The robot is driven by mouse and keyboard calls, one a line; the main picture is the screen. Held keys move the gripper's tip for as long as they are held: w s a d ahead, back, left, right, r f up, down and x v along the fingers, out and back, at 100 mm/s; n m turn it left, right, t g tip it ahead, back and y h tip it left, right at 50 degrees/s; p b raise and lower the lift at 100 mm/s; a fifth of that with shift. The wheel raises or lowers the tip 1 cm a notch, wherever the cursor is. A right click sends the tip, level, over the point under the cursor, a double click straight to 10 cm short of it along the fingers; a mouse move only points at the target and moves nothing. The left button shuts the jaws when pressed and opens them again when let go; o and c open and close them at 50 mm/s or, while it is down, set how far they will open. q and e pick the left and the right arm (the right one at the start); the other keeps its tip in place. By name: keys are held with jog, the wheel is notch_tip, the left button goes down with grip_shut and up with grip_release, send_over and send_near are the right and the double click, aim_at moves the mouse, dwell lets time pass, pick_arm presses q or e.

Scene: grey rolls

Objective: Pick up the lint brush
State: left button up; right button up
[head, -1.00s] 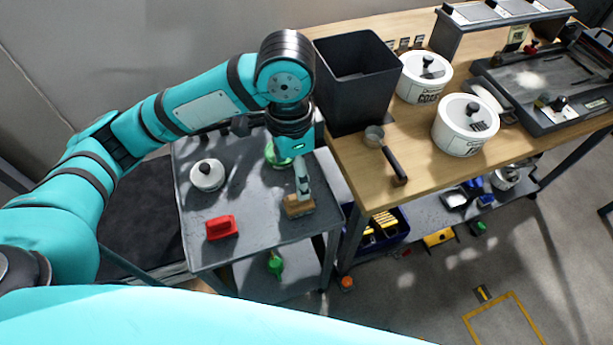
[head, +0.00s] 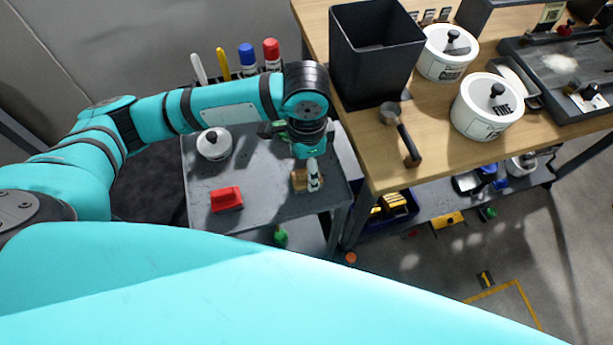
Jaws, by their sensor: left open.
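A small brown block-like brush (head: 299,181) lies on the grey cart top near its right edge. It could be the lint brush, but its shape is partly hidden. My left gripper (head: 313,182) points down over it, open, with a pale finger covering its right part. I cannot tell whether the finger touches it. My right gripper is not in view.
A white lidded pot (head: 214,145) stands at the cart's back left. Markers (head: 247,58) stand behind my arm. A wooden table (head: 352,150) to the right holds a black bin (head: 372,60), a portafilter (head: 402,135) and white canisters (head: 487,105).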

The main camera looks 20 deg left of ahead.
aim_at(306, 170)
pick_arm(q)
notch_tip(306, 170, down, 4)
jog(key=shift+r, duration=0.1)
jog(key=shift+a+f, duration=0.1)
jog(key=shift+f, duration=0.5)
jog(key=c, duration=1.3)
jog(key=shift+c, duration=0.2)
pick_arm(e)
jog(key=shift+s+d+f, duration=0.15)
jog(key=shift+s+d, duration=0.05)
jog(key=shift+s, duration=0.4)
pick_arm(q)
jog(key=shift+r, duration=0.45)
jog(key=r, duration=0.3)
jog(key=shift+s+d, duration=0.1)
jog(key=shift+d, duration=0.2)
jog(key=s+d, duration=0.3)
jog(key=d, duration=0.3)
jog(key=s+d+r, duration=0.1)
jog(key=s+d, duration=0.3)
jog(key=d, duration=0.3)
jog(key=shift+s+d+b, duration=0.3)
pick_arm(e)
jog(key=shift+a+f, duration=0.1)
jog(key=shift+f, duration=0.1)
